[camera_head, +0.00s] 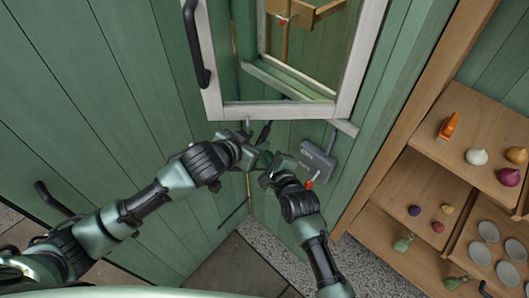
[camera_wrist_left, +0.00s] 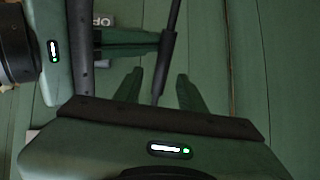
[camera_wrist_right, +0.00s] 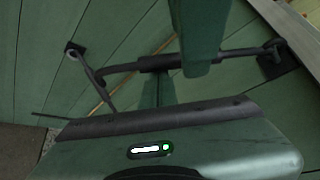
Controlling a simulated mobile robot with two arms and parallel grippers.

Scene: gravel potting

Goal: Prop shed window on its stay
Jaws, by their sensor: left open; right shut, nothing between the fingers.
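The shed window (camera_head: 280,110) has a white frame and is at the top of the head view. The stay is a black rod with a thicker sleeve (camera_wrist_right: 165,62). In the right wrist view it spans between a ring on the left and a mount (camera_wrist_right: 275,50) on the right. My left gripper (camera_wrist_left: 160,85) is open, with the rod (camera_wrist_left: 165,55) running between its fingers; I cannot tell if they touch it. My right gripper (camera_wrist_right: 158,80) is shut and empty just beside the rod. A left finger (camera_wrist_right: 200,40) crosses in front of the rod there.
A grey box with lettering (camera_head: 313,160) and a red-knobbed lever (camera_head: 309,184) sits on the green wall close to my right gripper. Wooden shelves (camera_head: 470,125) with bulbs and a trowel-like orange item (camera_head: 447,127) stand at the right. A dark handle (camera_head: 196,45) is on the left.

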